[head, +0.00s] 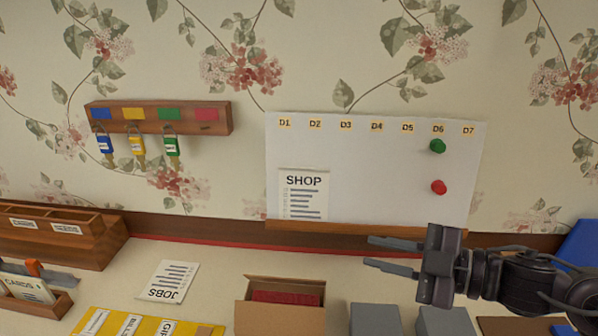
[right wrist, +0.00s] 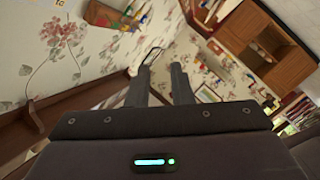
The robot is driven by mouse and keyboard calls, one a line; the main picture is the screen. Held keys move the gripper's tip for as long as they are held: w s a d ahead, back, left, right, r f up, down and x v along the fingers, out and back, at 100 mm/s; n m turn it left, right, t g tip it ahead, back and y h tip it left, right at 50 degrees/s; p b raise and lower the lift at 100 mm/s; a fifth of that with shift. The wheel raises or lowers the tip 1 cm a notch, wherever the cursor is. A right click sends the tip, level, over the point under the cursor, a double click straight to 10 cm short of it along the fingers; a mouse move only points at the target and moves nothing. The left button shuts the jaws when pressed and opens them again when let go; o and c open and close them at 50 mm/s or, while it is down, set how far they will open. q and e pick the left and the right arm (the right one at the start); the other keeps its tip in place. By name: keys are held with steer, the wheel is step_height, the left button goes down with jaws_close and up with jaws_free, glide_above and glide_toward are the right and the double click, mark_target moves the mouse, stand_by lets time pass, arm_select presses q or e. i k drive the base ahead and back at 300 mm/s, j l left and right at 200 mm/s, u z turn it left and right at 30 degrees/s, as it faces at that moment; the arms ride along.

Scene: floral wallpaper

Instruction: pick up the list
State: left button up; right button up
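Two sheets look like lists. The SHOP list (head: 303,196) is upright against the lower left of the white board (head: 370,160), its lower edge at the wooden ledge (head: 340,229). The JOBS sheet (head: 168,281) lies flat on the table. My right gripper (head: 368,252) comes in from the right, in front of the ledge and to the right of the SHOP list. Its fingers are apart with nothing between them. They also show apart in the right wrist view (right wrist: 164,76). I cannot make out my left gripper.
An open cardboard box (head: 280,308) and grey boxes (head: 375,320) stand at the table's front. A yellow folder (head: 140,324) and a cards tray (head: 35,298) are at left. A key rack (head: 158,117) hangs on the wall. Green (head: 437,146) and red (head: 439,187) magnets are on the board.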

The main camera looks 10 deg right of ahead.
mark_target(304, 192)
steer(key=i, duration=0.9)
